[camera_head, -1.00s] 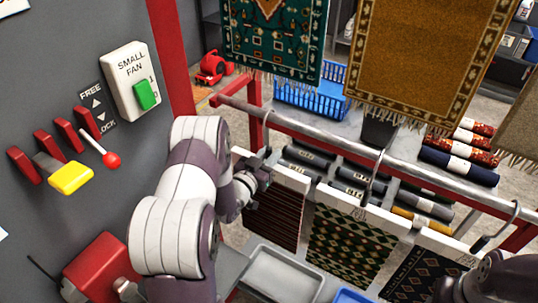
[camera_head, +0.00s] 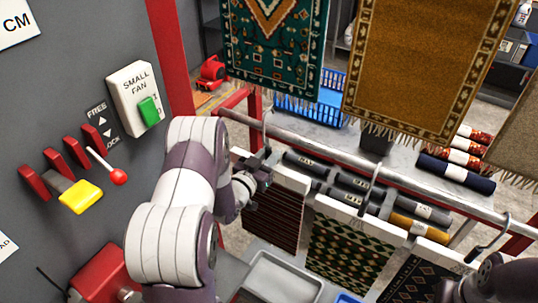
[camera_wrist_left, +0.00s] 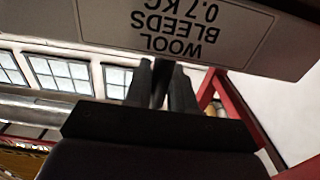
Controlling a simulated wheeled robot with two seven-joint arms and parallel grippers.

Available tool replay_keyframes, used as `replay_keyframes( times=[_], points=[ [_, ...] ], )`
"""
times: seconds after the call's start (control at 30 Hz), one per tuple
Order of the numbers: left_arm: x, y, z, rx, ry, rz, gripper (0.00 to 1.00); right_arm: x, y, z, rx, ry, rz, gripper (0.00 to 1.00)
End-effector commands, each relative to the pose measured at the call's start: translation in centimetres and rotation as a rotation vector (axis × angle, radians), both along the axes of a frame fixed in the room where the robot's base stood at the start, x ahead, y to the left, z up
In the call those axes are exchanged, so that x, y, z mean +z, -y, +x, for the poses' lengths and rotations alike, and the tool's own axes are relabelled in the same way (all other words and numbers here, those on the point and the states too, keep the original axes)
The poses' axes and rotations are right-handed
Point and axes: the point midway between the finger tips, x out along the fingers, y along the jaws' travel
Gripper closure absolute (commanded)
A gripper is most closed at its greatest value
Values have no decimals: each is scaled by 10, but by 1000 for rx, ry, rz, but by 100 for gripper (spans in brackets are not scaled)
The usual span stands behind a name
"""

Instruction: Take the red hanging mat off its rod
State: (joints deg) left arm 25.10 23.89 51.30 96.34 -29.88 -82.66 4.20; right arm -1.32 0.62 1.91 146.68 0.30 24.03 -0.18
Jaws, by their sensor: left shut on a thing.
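The red mat (camera_head: 272,216), dark red with fine stripes, hangs from a white header bar (camera_head: 291,179) below the steel rod (camera_head: 330,152). Its thin hook (camera_head: 265,122) rises at the rod, its top a little above it; whether they touch is unclear. In the left wrist view, the fingers (camera_wrist_left: 161,88) close on a dark upright piece beneath the header (camera_wrist_left: 180,35), with "WOOL BLEEDS" upside down.
A green-patterned mat (camera_head: 345,250) and a dark mat (camera_head: 412,282) hang to the right on the same rod. Large green (camera_head: 272,50) and gold (camera_head: 418,65) rugs hang behind. A grey tray (camera_head: 282,278) lies below. A switch wall (camera_head: 60,130) stands left.

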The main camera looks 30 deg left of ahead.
Motion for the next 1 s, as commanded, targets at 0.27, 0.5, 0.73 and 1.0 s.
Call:
replay_keyframes(
  times=[0.27,0.5,0.73,1.0],
  points=[
    [2,-3,-24,2,1,0,100,5,0,0,0,0,0,57],
    [2,-5,-46,2,2,1,100,8,0,0,0,0,0,57],
    [1,-7,-67,2,1,1,100,10,0,0,0,0,0,57],
    [1,-8,-92,3,1,0,100,13,0,0,0,0,0,57]
  ],
)
